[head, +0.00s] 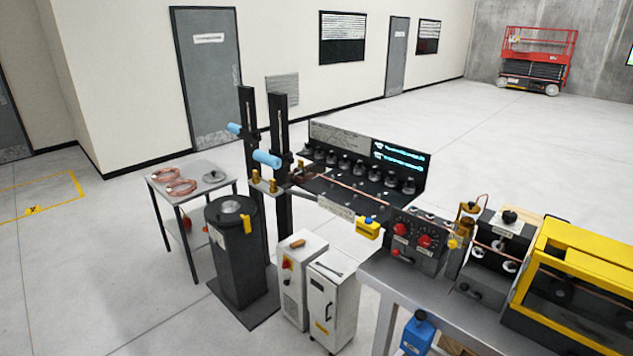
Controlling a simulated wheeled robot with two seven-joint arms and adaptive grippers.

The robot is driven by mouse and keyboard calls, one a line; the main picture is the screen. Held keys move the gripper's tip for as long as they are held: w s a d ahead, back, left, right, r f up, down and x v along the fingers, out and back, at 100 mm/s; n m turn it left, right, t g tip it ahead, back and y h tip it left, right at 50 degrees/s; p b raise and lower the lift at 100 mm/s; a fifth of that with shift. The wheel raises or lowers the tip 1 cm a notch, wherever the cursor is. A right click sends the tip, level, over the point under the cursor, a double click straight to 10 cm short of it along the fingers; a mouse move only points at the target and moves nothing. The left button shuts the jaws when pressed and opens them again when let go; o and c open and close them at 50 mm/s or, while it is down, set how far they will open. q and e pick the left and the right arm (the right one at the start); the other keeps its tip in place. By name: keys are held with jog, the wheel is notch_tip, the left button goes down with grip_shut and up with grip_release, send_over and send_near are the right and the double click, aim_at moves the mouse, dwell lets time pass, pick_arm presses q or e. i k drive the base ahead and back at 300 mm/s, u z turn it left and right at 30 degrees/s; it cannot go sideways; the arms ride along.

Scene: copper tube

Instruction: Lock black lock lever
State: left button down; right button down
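Neither of my grippers shows in the head view. I cannot tell for certain which part is the black lock lever. A black knob (509,216) stands on top of a small roller unit (489,252) on the bench at the right. A dark handle (467,290) shows low on the front of that unit. A copper tube (345,190) runs across the black panel machine (390,172) toward a control box with red knobs (418,241). Whether any lever is locked is too small to tell.
A yellow-framed guarded machine (585,262) fills the right end of the metal bench (374,274). A black cylinder stand (236,262), white cabinets (333,305) and a side table with copper coils (206,172) stand left. Open floor lies at the lower left.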

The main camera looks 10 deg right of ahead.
aim_at(464, 287)
jog(key=u, duration=1.4)
jog(key=k, duration=1)
jog(key=z, duration=1.55)
jog(key=i, duration=0.4)
jog(key=u, duration=0.1)
